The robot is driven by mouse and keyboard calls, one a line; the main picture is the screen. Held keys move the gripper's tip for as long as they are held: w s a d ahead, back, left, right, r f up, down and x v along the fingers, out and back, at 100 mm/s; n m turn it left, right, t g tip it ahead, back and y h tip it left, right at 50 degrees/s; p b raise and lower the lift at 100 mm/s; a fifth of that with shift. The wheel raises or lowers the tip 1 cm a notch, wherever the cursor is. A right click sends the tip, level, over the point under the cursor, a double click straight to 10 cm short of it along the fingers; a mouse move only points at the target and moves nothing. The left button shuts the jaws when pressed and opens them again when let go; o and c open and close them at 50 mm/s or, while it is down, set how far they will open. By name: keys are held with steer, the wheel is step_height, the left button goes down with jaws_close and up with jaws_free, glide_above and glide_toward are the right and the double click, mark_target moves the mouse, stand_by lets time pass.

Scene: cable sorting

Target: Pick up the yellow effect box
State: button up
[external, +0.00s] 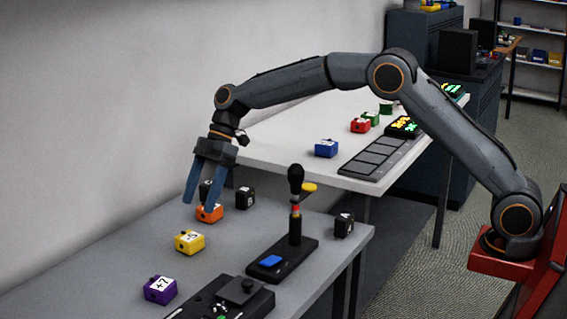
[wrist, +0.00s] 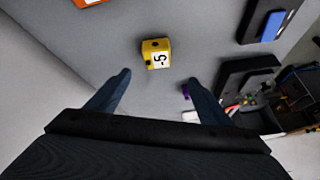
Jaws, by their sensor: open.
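The yellow effect box (external: 190,242) sits on the grey table, with a white label on its top. It also shows in the wrist view (wrist: 156,53), upper middle, with the label "-5". My gripper (external: 199,203) is open and empty above the table. In the external view its fingers are near the orange box. In the wrist view the yellow box lies beyond the open fingertips (wrist: 156,78), between them in the picture and apart from them.
On the grey table (external: 120,250) are an orange box (external: 210,213), a purple box (external: 160,290), black boxes (external: 245,197), a lever stand (external: 296,225) and a black console (external: 250,293). A white table (external: 290,130) behind holds more boxes and a pad strip.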

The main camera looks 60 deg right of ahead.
mark_target(190, 235)
steer(key=f, duration=0.2)
steer(key=a+f, duration=0.1)
steer(key=f, duration=0.1)
steer(key=shift+a+f, duration=0.15)
steer(key=shift+f, duration=0.05)
steer(key=shift+w+d+x, duration=0.1)
steer(key=shift+w+x, duration=0.05)
steer(key=shift+x, duration=1.15)
steer(key=shift+w+d+x, duration=0.1)
steer(key=shift+x, duration=1.25)
steer(key=c, duration=1.3)
